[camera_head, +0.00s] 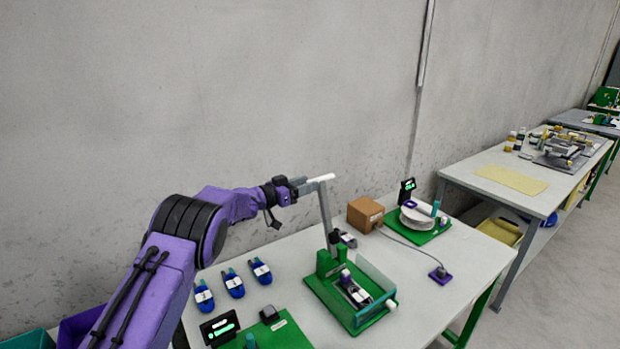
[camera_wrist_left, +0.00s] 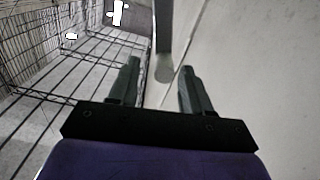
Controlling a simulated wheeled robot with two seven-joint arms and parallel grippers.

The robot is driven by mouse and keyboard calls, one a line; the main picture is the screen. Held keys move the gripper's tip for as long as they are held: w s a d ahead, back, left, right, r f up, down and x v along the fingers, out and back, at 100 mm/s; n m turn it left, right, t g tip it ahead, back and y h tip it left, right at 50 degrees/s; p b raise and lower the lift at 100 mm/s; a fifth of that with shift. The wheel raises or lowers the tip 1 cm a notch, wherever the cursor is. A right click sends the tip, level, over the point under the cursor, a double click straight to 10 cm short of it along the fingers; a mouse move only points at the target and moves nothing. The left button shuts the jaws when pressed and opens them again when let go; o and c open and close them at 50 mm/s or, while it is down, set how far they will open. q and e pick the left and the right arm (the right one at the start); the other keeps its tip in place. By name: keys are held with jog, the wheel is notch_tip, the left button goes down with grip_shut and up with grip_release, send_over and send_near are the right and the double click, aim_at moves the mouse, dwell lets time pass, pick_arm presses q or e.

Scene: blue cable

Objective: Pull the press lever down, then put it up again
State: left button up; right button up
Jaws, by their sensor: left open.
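The press (camera_head: 345,290) has a green base on the white table, and its grey lever (camera_head: 326,212) stands nearly upright with a white handle (camera_head: 321,178) at the top. My left gripper (camera_head: 307,187) is at the top of the lever, just left of and beside the handle. In the left wrist view my left gripper (camera_wrist_left: 160,88) has its two fingers apart, with the grey lever bar (camera_wrist_left: 163,28) in front and its lower end between or just beyond the fingertips. I cannot tell whether they touch. My right gripper is not in view.
A small display (camera_head: 219,328) stands at the front. A brown box (camera_head: 365,214), a green-based stand with white discs (camera_head: 418,218) and a cabled purple block (camera_head: 440,274) are behind and right. Table (camera_head: 405,318) is bare at the right front.

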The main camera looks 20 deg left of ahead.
pick_arm(q)
jog(key=shift+w+d+f, duration=0.2)
jog(key=shift+w, duration=0.4)
jog(key=shift+w+d+f, duration=0.15)
jog(key=shift+w+f, duration=0.05)
jog(key=shift+w, duration=0.4)
jog(key=shift+s+r, duration=0.3)
jog(key=shift+s, duration=0.05)
grip_shut()
jog(key=shift+d, duration=0.1)
